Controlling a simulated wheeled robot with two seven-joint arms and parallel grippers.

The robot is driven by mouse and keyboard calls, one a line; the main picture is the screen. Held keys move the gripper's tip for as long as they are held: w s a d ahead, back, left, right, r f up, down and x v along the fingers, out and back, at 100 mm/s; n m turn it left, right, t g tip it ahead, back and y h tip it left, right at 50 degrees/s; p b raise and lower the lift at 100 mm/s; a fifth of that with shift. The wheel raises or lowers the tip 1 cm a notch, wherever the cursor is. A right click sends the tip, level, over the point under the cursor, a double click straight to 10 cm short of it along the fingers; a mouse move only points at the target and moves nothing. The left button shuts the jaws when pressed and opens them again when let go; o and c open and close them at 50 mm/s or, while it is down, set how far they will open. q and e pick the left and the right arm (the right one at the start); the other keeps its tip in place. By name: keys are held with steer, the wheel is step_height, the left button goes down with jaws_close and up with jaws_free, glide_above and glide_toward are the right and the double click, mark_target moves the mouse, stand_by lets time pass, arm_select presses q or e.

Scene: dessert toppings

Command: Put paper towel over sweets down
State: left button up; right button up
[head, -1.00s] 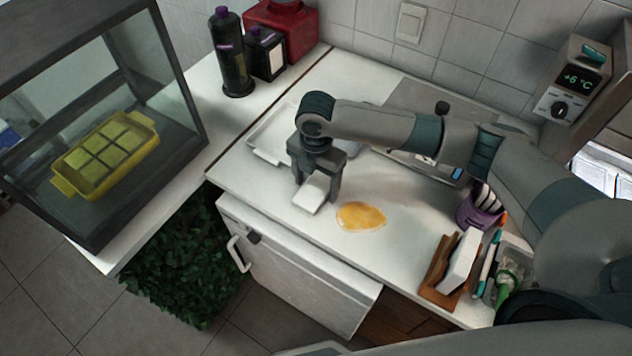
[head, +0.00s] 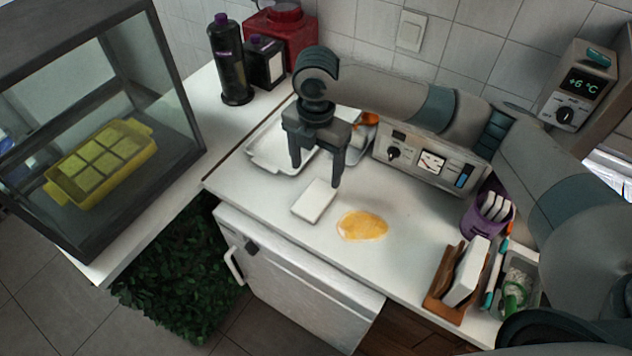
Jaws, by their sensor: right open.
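A white folded paper towel (head: 314,201) lies flat on the white counter, left of an orange-yellow spill (head: 362,226) and apart from it. My right gripper (head: 315,175) is open and empty, above and just behind the towel, with its fingers pointing down. Square green sweets (head: 95,166) sit in a yellow tray (head: 82,200) inside the glass case at the left. My left gripper is not in the view.
A white tray (head: 262,164) stands behind the gripper, and a device with dials (head: 429,163) is at the back. A purple cup (head: 487,215), a wooden holder (head: 441,288) and a grey bin with a green item stand at the right. Dark bottles (head: 231,62) are at the back left.

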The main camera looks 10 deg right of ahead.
steer(key=shift+r, duration=1.3)
